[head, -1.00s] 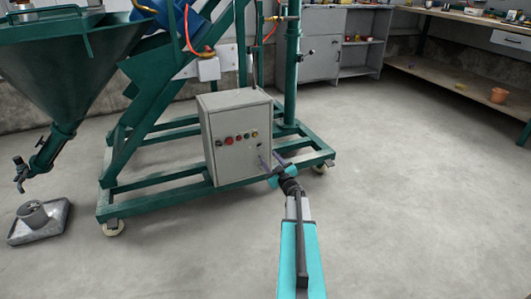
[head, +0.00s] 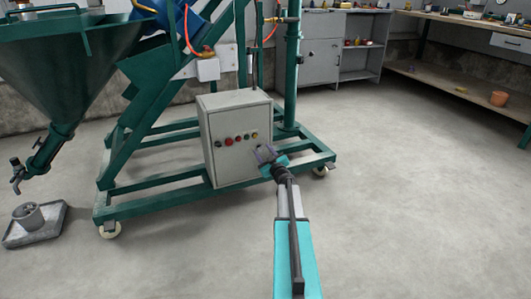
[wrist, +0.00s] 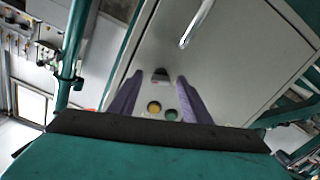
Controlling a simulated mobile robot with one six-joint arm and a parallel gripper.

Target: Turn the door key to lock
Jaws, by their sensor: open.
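The grey control box (head: 232,170) stands on the green frame, with a row of coloured buttons on its front door. My gripper (head: 264,154) is at the right part of this door, just below the button row. In the wrist view my gripper (wrist: 158,80) is open, its two purple fingers pointing at the door. A small dark grey fitting, seemingly the door key in its lock (wrist: 160,75), lies between the fingertips, and the fingers look apart from it. My gripper hides this spot in the head view. The key's turn angle is too small to tell.
A chrome handle-like piece (wrist: 195,25) is on the door beyond the fingers. Yellow (wrist: 154,107) and green (wrist: 171,114) buttons show between the fingers. The green wheeled frame (head: 160,178) surrounds the box. The floor to the right (head: 410,190) is clear.

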